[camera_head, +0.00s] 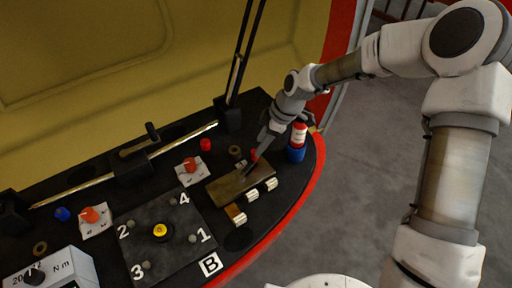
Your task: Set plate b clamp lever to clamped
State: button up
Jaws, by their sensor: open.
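A dark square plate (168,250) with the numbers 1 to 4 and a yellow centre lies on the black bench, with a "B" label (210,265) at its lower right corner. An orange-red knob on a white base (95,216) stands at the plate's upper left. A similar red knob on a white base (190,168) stands above its upper right. I cannot tell which of these is plate B's clamp lever, or how it is set. My gripper (258,152) is open, low over a brown block (226,191), right of both knobs; its fingertips are small and partly hidden.
A red, white and blue bottle (298,142) stands close right of my gripper. A torque box (50,268) sits at the lower left.

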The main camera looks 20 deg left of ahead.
jog(key=p+v, duration=0.2)
jog(key=v, duration=1)
jog(key=shift+r, duration=0.25)
